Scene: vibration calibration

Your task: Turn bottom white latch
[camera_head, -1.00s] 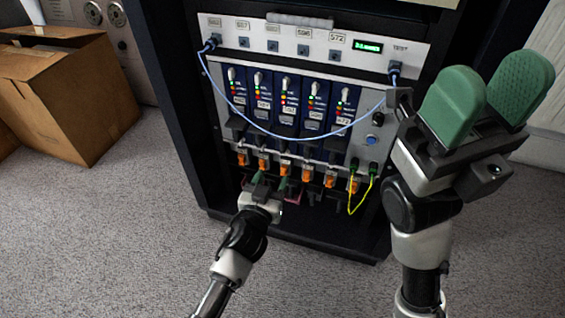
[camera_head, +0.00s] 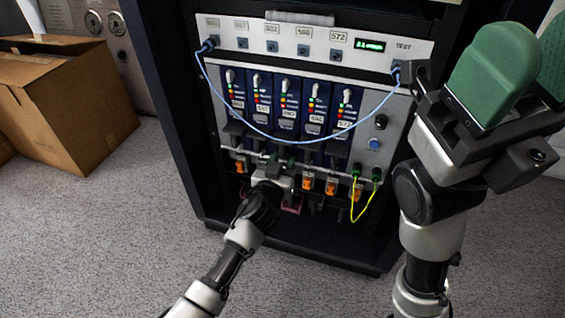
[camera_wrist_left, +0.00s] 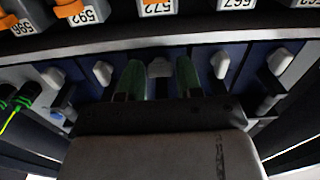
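Several small white latches show in a row under the blue modules in the left wrist view, which is upside down relative to the head view. The middle latch (camera_wrist_left: 159,68) sits between the green fingertips of my left gripper (camera_wrist_left: 160,80), with a gap visible on each side. In the head view my left gripper (camera_head: 281,166) is at the bottom of the module row and hides the bottom latch there. Upper white latches, such as the middle one (camera_head: 287,84), point up on the modules. My right gripper (camera_head: 536,75) is raised at the right, open and empty, cut by the frame edge.
Orange plugs (camera_head: 307,184) hang below the modules beside my left gripper. A blue cable (camera_head: 285,137) droops across the module fronts. A yellow cable (camera_head: 364,206) loops at lower right. A cardboard box (camera_head: 70,105) stands left; carpet (camera_head: 120,240) is clear in front.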

